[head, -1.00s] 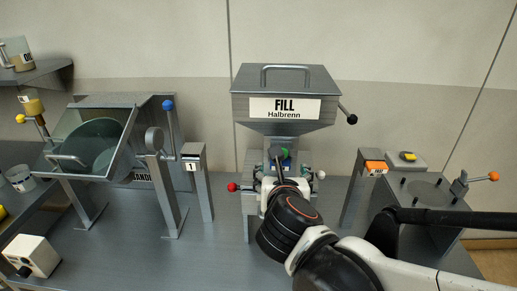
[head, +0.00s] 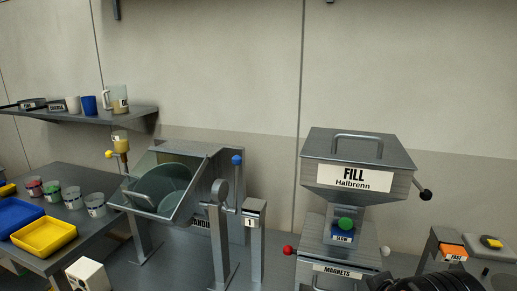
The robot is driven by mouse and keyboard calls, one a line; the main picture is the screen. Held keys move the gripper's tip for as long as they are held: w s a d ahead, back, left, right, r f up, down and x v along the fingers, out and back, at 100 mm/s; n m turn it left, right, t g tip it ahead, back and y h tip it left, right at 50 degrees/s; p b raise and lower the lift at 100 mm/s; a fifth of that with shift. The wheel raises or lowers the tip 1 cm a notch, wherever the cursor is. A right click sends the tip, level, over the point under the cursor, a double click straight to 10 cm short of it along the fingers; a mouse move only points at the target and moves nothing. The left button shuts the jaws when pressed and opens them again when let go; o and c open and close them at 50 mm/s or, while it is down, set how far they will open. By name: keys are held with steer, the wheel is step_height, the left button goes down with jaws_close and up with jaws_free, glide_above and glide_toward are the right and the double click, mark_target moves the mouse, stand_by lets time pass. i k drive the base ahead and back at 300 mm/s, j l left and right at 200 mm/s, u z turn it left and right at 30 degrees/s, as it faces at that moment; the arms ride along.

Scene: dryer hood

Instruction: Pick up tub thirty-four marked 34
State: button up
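Several small tubs stand in a row on the left side table. One has red contents (head: 35,187), two look green inside (head: 53,193) and (head: 72,197), and the nearest is pale or clear (head: 95,205). They have light labels, but the numbers are too small to read, so I cannot tell which is tub 34. My gripper is out of view; only a dark part of my arm shows at the bottom right corner.
A yellow tray (head: 44,252) and a blue tray (head: 12,232) lie in front of the tubs. The tilted glass hood (head: 165,185) stands right of them. The FILL hopper (head: 358,175) is at right. A wall shelf (head: 140,117) holds mugs and cups.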

mark_target(95, 202)
steer(key=u, duration=1.45)
steer(key=i+j+z, duration=0.15)
steer(key=i+j, duration=0.2)
steer(key=i, duration=0.15)
